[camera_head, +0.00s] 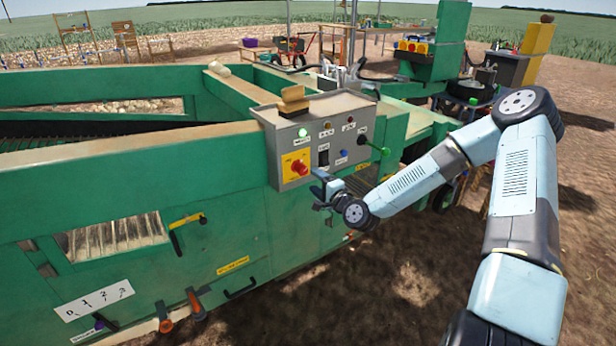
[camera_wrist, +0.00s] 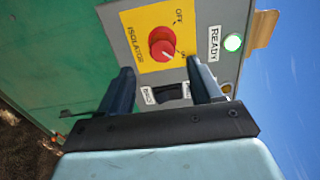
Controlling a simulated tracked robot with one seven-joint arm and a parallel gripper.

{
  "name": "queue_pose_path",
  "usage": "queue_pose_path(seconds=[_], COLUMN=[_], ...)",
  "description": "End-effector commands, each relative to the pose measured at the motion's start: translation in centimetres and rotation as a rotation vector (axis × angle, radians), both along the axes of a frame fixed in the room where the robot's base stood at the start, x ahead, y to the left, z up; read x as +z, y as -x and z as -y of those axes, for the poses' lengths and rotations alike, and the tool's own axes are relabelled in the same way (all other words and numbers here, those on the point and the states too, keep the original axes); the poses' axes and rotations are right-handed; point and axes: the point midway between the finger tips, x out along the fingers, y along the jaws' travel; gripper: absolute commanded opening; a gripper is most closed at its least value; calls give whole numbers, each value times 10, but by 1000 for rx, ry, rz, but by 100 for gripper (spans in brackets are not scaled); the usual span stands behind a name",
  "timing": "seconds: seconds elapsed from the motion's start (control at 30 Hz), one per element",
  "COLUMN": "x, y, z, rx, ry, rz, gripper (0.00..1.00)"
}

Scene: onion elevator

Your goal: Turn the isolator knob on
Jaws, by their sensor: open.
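The red isolator knob (camera_head: 299,168) sits on a yellow plate (camera_head: 289,159) on the grey control box (camera_head: 330,114). In the wrist view the knob (camera_wrist: 162,43) is just beyond the fingertips, roughly centred between them. Its pale mark points to the lower right, toward a small label that seems to read ON; OFF is at the upper right. My gripper (camera_head: 321,192) is in front of the box, to the lower right of the knob. In the wrist view my gripper (camera_wrist: 158,66) is open and empty, its fingers apart. A READY lamp (camera_wrist: 233,43) glows green.
A black switch (camera_wrist: 172,91) lies beyond the space between the fingers. A wooden-looking block (camera_head: 292,100) sits on top of the box. Bare soil right of the green machine is open.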

Motion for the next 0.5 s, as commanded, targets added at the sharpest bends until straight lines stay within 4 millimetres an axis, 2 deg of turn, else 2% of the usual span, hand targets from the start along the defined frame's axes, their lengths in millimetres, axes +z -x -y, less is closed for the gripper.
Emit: queue_pose_path(seconds=[0.2, 0.5], x=[-1, -1], y=[30, 46], z=[21, 31], rx=[-2, -1], ry=[0, 0], rz=[-2, -2], gripper=[64, 64])
